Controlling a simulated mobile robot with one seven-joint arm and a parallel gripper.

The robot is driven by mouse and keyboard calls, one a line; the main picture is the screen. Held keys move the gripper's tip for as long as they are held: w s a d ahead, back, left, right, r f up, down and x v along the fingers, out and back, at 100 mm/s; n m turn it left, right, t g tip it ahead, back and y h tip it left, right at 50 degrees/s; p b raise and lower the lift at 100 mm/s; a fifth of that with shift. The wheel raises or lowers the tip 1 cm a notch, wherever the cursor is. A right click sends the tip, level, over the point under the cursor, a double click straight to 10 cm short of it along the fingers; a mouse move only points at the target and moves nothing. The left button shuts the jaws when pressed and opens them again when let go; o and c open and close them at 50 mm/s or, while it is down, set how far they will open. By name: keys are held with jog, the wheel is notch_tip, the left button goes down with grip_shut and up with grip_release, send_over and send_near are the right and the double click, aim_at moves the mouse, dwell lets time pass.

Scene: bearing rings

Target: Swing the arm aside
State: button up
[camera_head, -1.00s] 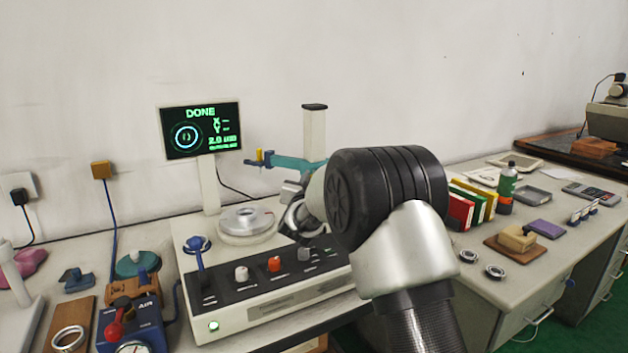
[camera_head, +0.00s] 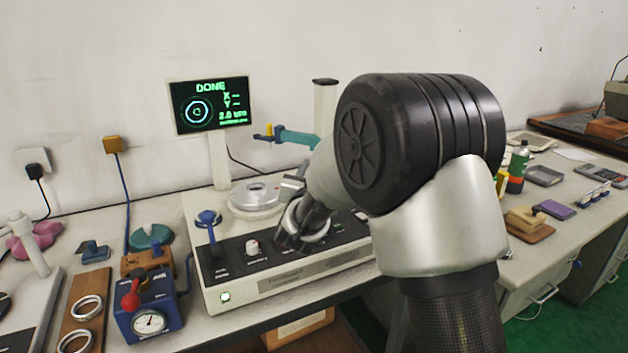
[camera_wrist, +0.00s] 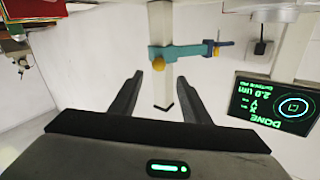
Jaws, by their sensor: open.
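A teal swing arm (camera_head: 296,137) with a yellow and blue tip reaches left from a pale upright column (camera_head: 326,110) on the measuring machine (camera_head: 290,288). A silver round table (camera_head: 256,196) sits below and left of its tip. In the wrist view, upside down, the teal arm (camera_wrist: 188,51) crosses the column (camera_wrist: 161,25), with a yellow knob near the crossing. My gripper (camera_wrist: 160,80) is open and empty, its two dark fingers on either side of the column in the picture, apart from the arm. In the head view, my wrist hides part of the machine.
A screen (camera_head: 210,105) reading DONE stands left of the column. A blue air unit (camera_head: 148,305) with a gauge and a wooden board (camera_head: 80,308) with two rings lie left. A bottle (camera_head: 518,165) and a wooden block (camera_head: 525,218) are right of my arm.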

jog(key=s+a, duration=0.1)
jog(key=s, duration=0.5)
jog(key=shift+s, duration=0.3)
